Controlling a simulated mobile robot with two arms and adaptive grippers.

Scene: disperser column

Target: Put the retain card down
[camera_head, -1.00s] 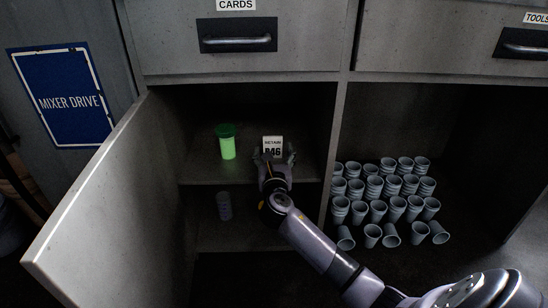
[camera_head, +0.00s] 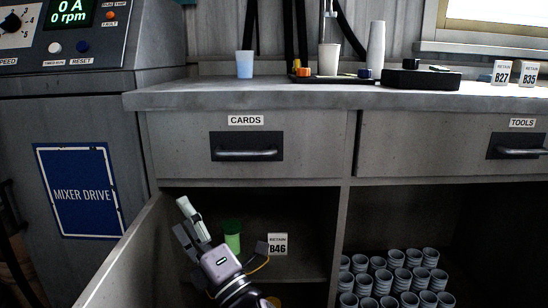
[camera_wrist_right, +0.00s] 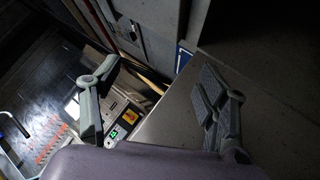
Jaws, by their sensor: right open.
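The retain card (camera_head: 278,244), white and marked B46, stands upright on the shelf inside the open cabinet under the CARDS drawer. My right gripper (camera_head: 224,226) is in front of the cabinet opening, left of the card. Its fingers are spread wide with nothing between them; one fingertip appears close to the card's left edge, and I cannot tell whether they touch. The right wrist view shows the same open, empty fingers (camera_wrist_right: 155,85); the card is not in that view. My left gripper is not in view.
A green-lidded container (camera_head: 232,236) stands on the shelf, partly behind my right gripper. The cabinet door (camera_head: 125,275) hangs open at left. Stacked grey cups (camera_head: 395,275) fill the right compartment. The worktop (camera_head: 290,94) holds cups, a black tray and cards B27 and B35.

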